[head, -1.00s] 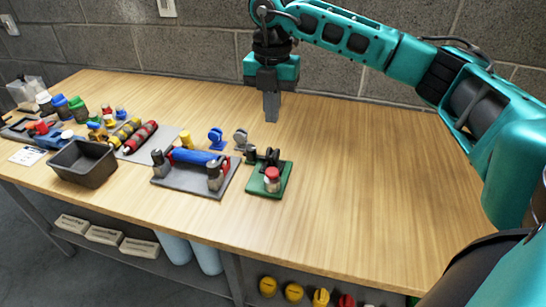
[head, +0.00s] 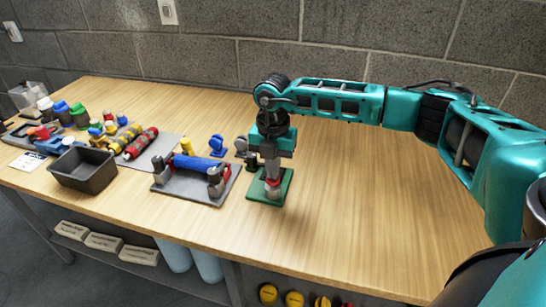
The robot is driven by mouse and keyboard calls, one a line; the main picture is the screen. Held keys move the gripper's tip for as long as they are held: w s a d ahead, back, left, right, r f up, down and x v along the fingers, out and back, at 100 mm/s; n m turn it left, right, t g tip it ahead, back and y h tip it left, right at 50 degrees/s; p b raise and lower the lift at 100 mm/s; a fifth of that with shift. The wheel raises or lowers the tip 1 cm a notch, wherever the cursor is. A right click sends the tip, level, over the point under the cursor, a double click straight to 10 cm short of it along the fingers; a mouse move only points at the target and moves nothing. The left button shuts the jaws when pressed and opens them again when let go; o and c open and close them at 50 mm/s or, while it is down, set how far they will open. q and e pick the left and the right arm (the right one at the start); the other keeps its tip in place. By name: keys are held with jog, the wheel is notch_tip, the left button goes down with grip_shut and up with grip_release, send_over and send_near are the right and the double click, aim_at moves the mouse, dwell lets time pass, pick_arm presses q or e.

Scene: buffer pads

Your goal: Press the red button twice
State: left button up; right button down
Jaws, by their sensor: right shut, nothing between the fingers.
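The red button (head: 272,183) stands on a green base plate (head: 264,199) on the wooden table. It is a small red cap on a pale, short post, and my gripper partly covers it. My right gripper (head: 271,172) points straight down over the button with its fingers shut and nothing between them. Its fingertips are at the top of the button and look to be touching it. I cannot tell how far the button is pushed in. My left gripper is not in view.
Left of the green base, a grey plate (head: 196,192) carries a blue roller (head: 195,163) between metal posts. A blue bracket (head: 216,146) stands behind. A dark open bin (head: 84,169) and several coloured parts are farther left. The table right of the green base is bare.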

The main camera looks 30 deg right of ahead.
jog(key=shift+f, duration=0.15)
jog(key=shift+f+b, duration=0.45)
jog(key=shift+f, duration=0.45)
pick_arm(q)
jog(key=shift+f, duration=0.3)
pick_arm(e)
jog(key=shift+s, duration=0.1)
